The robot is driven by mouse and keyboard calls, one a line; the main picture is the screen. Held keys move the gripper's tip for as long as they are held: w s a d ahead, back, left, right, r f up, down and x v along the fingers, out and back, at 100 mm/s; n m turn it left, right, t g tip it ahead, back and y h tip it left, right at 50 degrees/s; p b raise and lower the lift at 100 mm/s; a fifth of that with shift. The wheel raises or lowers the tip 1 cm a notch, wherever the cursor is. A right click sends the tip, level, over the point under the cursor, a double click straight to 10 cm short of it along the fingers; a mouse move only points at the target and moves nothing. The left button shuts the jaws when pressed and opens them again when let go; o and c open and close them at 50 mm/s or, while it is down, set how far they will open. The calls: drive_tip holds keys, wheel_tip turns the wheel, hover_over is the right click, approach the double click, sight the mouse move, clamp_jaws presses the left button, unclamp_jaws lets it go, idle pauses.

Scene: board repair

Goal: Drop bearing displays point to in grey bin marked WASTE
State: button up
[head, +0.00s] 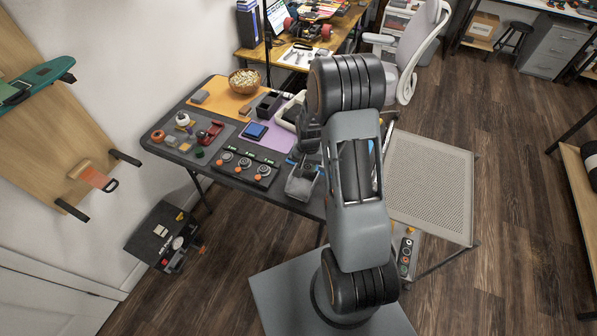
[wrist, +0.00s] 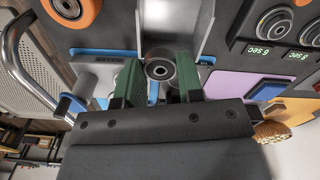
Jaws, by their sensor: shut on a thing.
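In the wrist view a grey open bin (wrist: 207,22) with pale inner walls lies just beyond the bearing. In the head view a grey bin (head: 301,186) stands at the table's front edge; its marking is not readable there. A row of bearings (head: 245,164) with green displays sits to its left. The wrist view shows part of this row (wrist: 277,22), with displays that read in seconds. In the head view my arm hides the held bearing.
A blue box (head: 254,131) lies on a purple mat (head: 270,142). A wicker bowl (head: 244,82) and a red tool (head: 210,133) stand farther back. A perforated table (head: 430,185) is at the right. An orange ring-shaped part (wrist: 82,12) lies near the bin.

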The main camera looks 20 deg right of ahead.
drive_tip(key=shift+f+b, duration=1.8)
drive_tip(key=shift+f, duration=1.1)
drive_tip(key=o, duration=0.8)
wheel_tip(320, 180, up, 14)
drive_tip(key=shift+f+b, duration=0.1)
drive_tip(key=shift+b, duration=0.45)
